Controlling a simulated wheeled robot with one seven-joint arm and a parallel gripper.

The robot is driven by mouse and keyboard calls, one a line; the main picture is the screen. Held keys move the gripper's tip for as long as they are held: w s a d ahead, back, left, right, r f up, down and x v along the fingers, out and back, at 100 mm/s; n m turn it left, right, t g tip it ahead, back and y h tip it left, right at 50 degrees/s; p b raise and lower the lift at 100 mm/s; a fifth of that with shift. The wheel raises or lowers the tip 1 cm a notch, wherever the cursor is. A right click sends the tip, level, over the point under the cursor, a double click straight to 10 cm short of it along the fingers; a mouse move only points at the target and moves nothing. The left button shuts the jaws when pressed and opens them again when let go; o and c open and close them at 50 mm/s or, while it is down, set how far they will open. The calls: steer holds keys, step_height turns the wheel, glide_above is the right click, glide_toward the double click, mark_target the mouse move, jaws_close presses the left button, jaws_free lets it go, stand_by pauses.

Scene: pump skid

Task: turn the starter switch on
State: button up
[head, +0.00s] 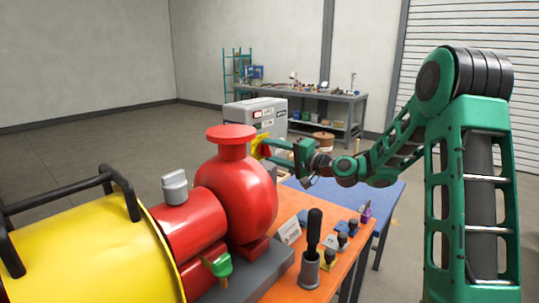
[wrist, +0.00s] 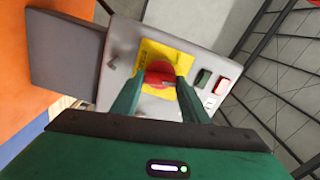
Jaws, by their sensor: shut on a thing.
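The starter switch is a red knob (wrist: 159,72) on a yellow plate (wrist: 150,52) on the face of a grey box (wrist: 118,72). My green gripper (wrist: 158,84) is shut on the red knob, one finger on each side. The fingers and palm hide the lower part of the knob, and I cannot tell its marked position. In the head view, the grey starter box (head: 262,108) stands behind the red pump, and my gripper (head: 262,147) reaches it from the right. The yellow plate shows partly there, left of the fingers.
Dark and red buttons (wrist: 221,87) sit right of the knob. A red pump (head: 236,190) and yellow motor (head: 90,255) fill the left foreground. An orange bench (head: 282,278) holds stamps and a black-handled tool (head: 313,235). A blue surface (head: 370,200) lies beneath my arm.

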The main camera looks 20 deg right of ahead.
steer(key=shift+d+f+m, duration=0.15)
steer(key=shift+m, duration=0.45)
steer(key=shift+d+f+m, duration=0.1)
steer(key=shift+m, duration=0.5)
steer(key=o, duration=1.1)
steer(key=shift+c, duration=0.2)
steer(key=shift+r, duration=0.1)
steer(key=shift+s, duration=0.1)
steer(key=v, duration=1)
steer(key=shift+s+d, duration=0.2)
